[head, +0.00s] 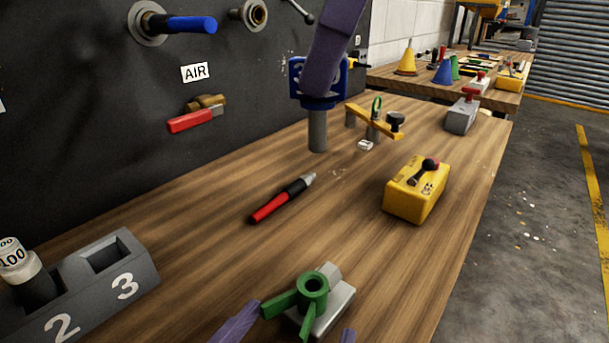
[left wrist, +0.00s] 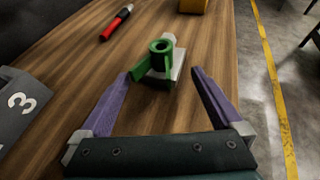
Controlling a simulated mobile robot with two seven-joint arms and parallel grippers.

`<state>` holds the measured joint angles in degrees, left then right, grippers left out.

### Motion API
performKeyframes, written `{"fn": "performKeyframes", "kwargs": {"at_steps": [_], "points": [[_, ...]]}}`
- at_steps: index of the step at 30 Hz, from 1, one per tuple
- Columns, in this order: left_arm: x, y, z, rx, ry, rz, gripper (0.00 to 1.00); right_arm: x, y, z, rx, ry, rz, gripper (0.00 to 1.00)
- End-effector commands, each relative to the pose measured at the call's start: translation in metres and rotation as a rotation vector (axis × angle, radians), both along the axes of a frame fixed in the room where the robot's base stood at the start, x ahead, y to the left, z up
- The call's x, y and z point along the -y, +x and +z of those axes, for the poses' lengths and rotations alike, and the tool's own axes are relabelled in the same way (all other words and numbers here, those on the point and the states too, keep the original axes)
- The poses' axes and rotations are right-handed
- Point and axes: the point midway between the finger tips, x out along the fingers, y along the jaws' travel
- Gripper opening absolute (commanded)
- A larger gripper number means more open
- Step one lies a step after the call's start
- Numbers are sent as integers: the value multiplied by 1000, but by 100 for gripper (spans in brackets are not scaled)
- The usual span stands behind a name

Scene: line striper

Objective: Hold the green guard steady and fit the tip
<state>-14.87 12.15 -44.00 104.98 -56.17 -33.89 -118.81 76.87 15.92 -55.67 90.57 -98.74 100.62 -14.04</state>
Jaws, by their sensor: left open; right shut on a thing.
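The green guard (head: 311,290) is a ring with side wings on a pale grey block (head: 330,312) at the near middle of the bench. It also shows in the left wrist view (left wrist: 161,48). My left gripper (head: 293,332) is open and empty, its purple fingers short of the guard and to either side of it; one wing is close to the left fingertip. My right gripper (head: 320,98) shows as a purple finger at the top, in front of a blue clamp on a grey post. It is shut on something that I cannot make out. I cannot pick out the tip for certain.
A red and black pen-like tool (head: 283,200) lies mid-bench. A yellow box (head: 417,190) stands right of it. A numbered grey holder (head: 125,262) is at the near left. A yellow bar fixture (head: 375,121) stands farther back. The wood between them is clear.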

Motion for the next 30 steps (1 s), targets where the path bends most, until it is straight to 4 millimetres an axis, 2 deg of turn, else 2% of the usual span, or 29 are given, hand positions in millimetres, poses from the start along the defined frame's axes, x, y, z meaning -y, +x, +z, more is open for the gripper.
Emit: {"fn": "performKeyframes", "kwargs": {"at_steps": [5,14,30], "points": [[3,11,-4,0,-2,1,100,0,0,0,0,0,0,0],[4,13,-5,-1,-3,1,99,0,0,0,0,0,0,0],[3,12,-5,-1,-1,1,38,0,0,0,0,0,0,0]]}}
